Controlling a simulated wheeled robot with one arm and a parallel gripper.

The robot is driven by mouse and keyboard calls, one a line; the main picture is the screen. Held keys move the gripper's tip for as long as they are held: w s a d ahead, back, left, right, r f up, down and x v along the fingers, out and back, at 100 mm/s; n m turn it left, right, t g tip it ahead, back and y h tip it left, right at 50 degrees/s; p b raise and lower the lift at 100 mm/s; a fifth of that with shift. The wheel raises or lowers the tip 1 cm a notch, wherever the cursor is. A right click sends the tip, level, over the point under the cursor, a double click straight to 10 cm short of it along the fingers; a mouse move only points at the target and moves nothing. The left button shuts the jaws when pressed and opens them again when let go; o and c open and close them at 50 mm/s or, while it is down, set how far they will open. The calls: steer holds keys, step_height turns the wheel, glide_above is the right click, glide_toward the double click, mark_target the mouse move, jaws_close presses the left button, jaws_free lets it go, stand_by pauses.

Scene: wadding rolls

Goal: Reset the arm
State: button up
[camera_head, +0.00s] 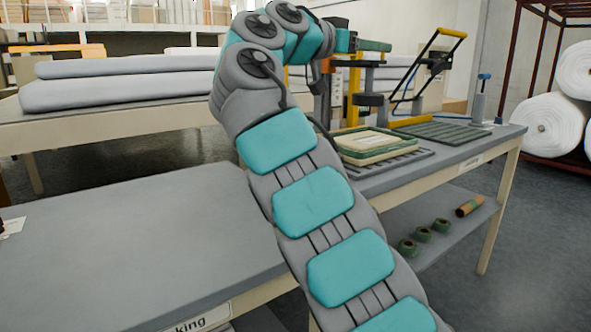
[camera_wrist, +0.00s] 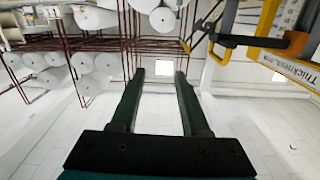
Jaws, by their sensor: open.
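My gripper (camera_wrist: 160,76) is open in the wrist view, with its two dark green fingers apart and nothing between them. In the head view my teal and grey arm rises from the lower right and bends over at the top. There the gripper (camera_head: 374,46) points to the right, in front of the equipment on the right-hand table and well above its top.
The right table (camera_head: 470,152) holds stacked frames (camera_head: 377,145), a ribbed dark mat (camera_head: 445,132) and a yellow-handled device (camera_head: 453,33). A near table (camera_head: 110,255) is mostly clear. White rolls (camera_head: 548,125) lie on a rack at right. A "Thickness" device (camera_wrist: 290,68) stands close at right.

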steer(key=s+d+f+n+g+y, duration=0.2)
steer(key=s+d+f+n+g, duration=0.15)
steer(key=d+f, duration=0.6)
steer(key=s+d+f+n+g+y, duration=0.2)
steer(key=s+f, duration=0.4)
steer(key=f, duration=0.2)
steer(key=s+d+f+n+g+y, duration=0.1)
steer(key=s+d+f+n+y, duration=0.1)
steer(key=s+f, duration=0.55)
steer(key=s+a+f+n+g+y, duration=0.2)
steer(key=s+a+f+y, duration=0.2)
steer(key=s+f, duration=1)
steer(key=s+a+f+n+g+y, duration=0.2)
steer(key=s+a+f+g+y, duration=0.1)
steer(key=s+a+f, duration=0.6)
steer(key=s+f+y, duration=0.1)
steer(key=s+f, duration=0.3)
steer(key=s, duration=0.1)
steer(key=shift+s+a+f, duration=0.2)
steer(key=shift+s+f, duration=0.1)
steer(key=shift+f, duration=0.05)
